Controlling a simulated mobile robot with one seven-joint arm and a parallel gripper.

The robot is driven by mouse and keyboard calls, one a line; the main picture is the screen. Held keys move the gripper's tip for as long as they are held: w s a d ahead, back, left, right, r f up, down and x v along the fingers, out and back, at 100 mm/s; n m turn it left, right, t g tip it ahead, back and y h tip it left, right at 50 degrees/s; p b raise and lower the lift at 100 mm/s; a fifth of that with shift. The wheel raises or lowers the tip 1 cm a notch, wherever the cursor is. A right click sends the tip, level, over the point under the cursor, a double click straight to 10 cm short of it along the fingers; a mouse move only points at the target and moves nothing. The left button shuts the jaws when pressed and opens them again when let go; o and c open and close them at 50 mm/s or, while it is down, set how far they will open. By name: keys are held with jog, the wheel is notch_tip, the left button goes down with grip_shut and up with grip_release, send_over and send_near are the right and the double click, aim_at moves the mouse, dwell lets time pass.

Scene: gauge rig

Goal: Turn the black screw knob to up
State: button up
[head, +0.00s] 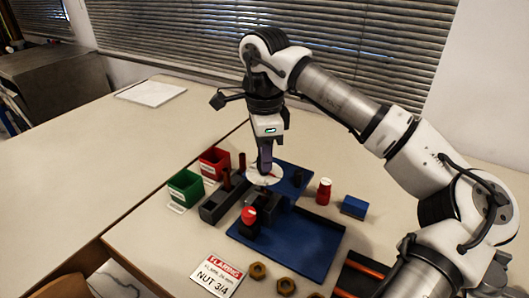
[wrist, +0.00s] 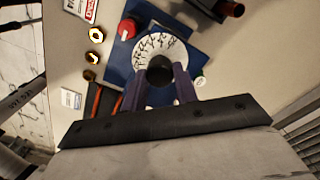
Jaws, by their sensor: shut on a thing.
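The black screw knob (wrist: 160,70) stands in the middle of a white dial plate (wrist: 150,43) with black markings in the wrist view. My gripper (wrist: 161,72) has one finger on each side of the knob and is shut on it. In the head view my gripper (head: 265,170) points straight down at the white dial (head: 262,179), and its fingers hide the knob. The knob's pointing direction cannot be made out. The dial sits on a dark mount on a blue base (head: 310,240).
A red knob (head: 249,215) stands close in front of the dial. Green (head: 186,187) and red (head: 214,162) bins are left. A red bottle (head: 323,191) and blue block (head: 354,207) stand right. A sign (head: 217,276) and several nuts (head: 257,270) lie in front.

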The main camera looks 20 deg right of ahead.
jog(key=shift+n, duration=0.5)
jog(key=o, duration=1)
notch_tip(320, 180, up, 14)
jog(key=shift+f+p, duration=0.1)
jog(key=shift+p, duration=0.3)
